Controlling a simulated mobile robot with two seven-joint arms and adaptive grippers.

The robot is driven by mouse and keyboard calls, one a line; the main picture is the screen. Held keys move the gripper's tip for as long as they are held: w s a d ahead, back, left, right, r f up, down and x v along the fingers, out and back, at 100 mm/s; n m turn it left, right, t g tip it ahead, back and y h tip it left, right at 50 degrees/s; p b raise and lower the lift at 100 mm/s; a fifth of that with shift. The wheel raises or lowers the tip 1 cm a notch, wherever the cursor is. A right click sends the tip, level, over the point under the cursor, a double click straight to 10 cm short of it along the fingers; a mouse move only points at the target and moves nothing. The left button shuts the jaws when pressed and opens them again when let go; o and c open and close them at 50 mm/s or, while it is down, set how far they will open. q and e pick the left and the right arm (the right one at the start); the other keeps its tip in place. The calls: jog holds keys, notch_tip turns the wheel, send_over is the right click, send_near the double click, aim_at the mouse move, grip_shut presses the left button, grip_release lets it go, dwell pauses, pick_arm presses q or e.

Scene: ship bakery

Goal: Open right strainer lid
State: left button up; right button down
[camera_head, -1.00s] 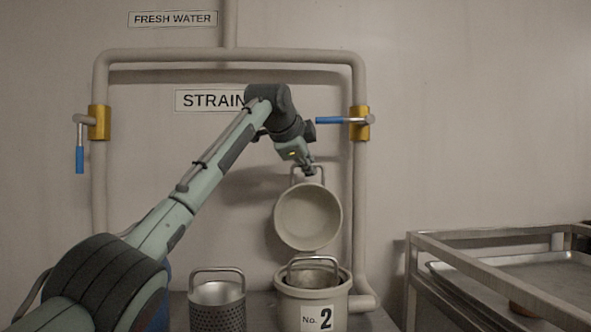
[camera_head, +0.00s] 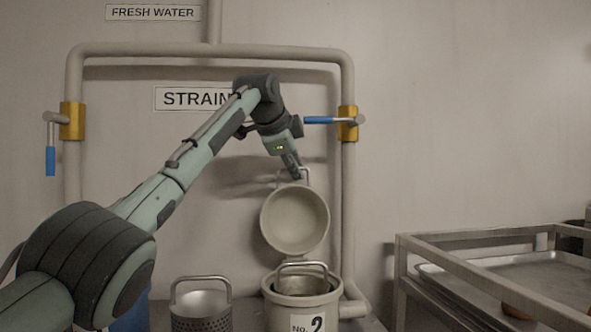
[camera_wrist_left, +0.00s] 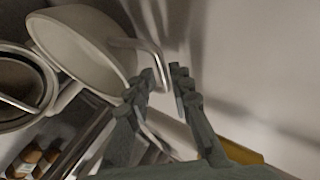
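The right strainer (camera_head: 302,321), a pale pot labelled No. 2, stands below the pipe loop. Its round lid (camera_head: 295,222) is swung up, its pale dished face toward me, close to the wall; it also shows in the left wrist view (camera_wrist_left: 78,48). The lid's metal handle (camera_head: 307,177) is at its top. My left gripper (camera_head: 298,174) is at that handle. In the left wrist view its fingers (camera_wrist_left: 163,78) are apart, with the handle bar (camera_wrist_left: 150,52) reaching between their tips. Whether they touch it I cannot tell. My right gripper is not in view.
A perforated basket (camera_head: 201,305) stands left of the pot. Another bail handle (camera_head: 302,264) rises from inside the pot. A blue-handled valve (camera_head: 348,121) sits on the pipe near my wrist. A metal rack with a tray (camera_head: 515,275) stands at right.

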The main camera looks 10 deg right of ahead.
pick_arm(q)
jog(key=shift+o, duration=0.4)
jog(key=shift+f, duration=0.1)
jog(key=v, duration=1.2)
jog(key=shift+a, duration=0.1)
